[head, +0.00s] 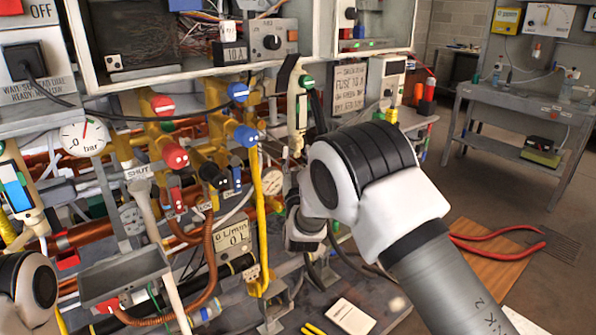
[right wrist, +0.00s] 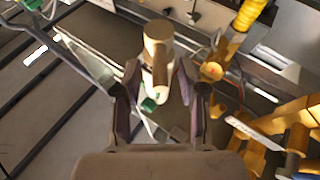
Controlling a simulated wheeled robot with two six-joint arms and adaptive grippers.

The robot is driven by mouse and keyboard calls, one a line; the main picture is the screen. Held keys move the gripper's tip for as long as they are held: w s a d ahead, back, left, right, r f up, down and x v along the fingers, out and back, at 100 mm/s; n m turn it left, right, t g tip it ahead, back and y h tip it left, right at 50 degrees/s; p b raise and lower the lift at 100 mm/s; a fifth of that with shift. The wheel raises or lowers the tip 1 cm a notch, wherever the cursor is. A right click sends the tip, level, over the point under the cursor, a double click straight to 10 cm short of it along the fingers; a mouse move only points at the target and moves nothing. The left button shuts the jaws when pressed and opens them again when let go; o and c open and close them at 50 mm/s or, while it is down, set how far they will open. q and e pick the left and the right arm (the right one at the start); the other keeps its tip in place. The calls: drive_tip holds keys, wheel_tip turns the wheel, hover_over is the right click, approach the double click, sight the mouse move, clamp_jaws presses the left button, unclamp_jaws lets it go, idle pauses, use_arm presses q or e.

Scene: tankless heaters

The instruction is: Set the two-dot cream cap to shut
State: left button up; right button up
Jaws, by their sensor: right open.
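My right gripper (right wrist: 157,80) is open in the right wrist view, its two dark fingers apart. A cream-tan cylinder (right wrist: 157,48) shows between and beyond the fingertips; I cannot tell whether they touch it. A small green part (right wrist: 148,104) is below it. No dots can be made out on the cylinder, so I cannot tell whether it is the two-dot cream cap. In the head view my right forearm hides what is behind it.
Red (head: 175,155) and blue (head: 246,136) valve caps crowd the brass pipes. A pressure gauge (head: 84,138) is at left and a grey tray (head: 124,278) below it. A white box (head: 352,316) lies at the bottom.

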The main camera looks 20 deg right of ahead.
drive_tip(key=v, duration=1)
drive_tip(key=shift+s, duration=0.25)
drive_tip(key=shift+f, duration=0.1)
